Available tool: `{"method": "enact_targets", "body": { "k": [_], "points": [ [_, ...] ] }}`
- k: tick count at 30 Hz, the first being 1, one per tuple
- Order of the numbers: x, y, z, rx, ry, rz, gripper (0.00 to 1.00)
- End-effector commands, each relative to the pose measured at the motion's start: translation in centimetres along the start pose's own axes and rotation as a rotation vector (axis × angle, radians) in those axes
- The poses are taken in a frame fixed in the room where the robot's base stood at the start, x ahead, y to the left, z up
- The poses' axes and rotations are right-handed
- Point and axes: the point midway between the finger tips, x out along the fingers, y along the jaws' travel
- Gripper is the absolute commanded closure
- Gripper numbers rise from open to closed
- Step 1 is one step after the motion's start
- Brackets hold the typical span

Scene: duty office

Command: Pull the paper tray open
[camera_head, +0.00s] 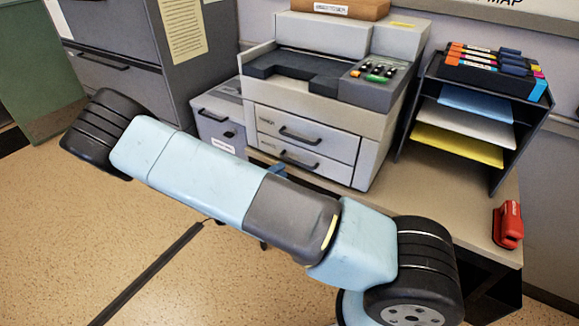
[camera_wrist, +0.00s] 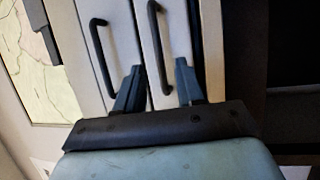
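A grey-white printer (camera_head: 315,115) stands on the desk, with two shut paper trays in its front. The upper tray (camera_head: 335,143) and the lower tray (camera_head: 335,170) each have a dark bar handle. In the wrist view the trays appear turned on their side, with the upper tray's handle (camera_wrist: 102,55) at left and the lower tray's handle (camera_wrist: 159,48) at right. My gripper (camera_wrist: 158,80) is open, its two fingers apart in front of the lower tray. The lower handle appears between the fingers; contact cannot be told. In the head view my arm hides most of the gripper.
A black rack (camera_head: 408,112) with coloured paper and cartridges stands right of the printer. A red stapler (camera_head: 508,225) lies near the desk's (camera_head: 440,190) right end. A small grey cabinet (camera_head: 218,120) and a tall filing cabinet (camera_head: 120,65) stand at left. The floor in front is open.

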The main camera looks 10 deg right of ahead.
Motion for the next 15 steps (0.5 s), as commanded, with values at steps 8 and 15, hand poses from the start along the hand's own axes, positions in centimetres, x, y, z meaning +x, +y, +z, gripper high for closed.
{"method": "enact_targets", "body": {
  "k": [8,15],
  "points": [
    [3.7,0.0,0.0,-0.001,-0.001,0.001,0.62],
    [4.7,0.0,0.0,0.0,0.001,0.0,0.62]
  ]
}}
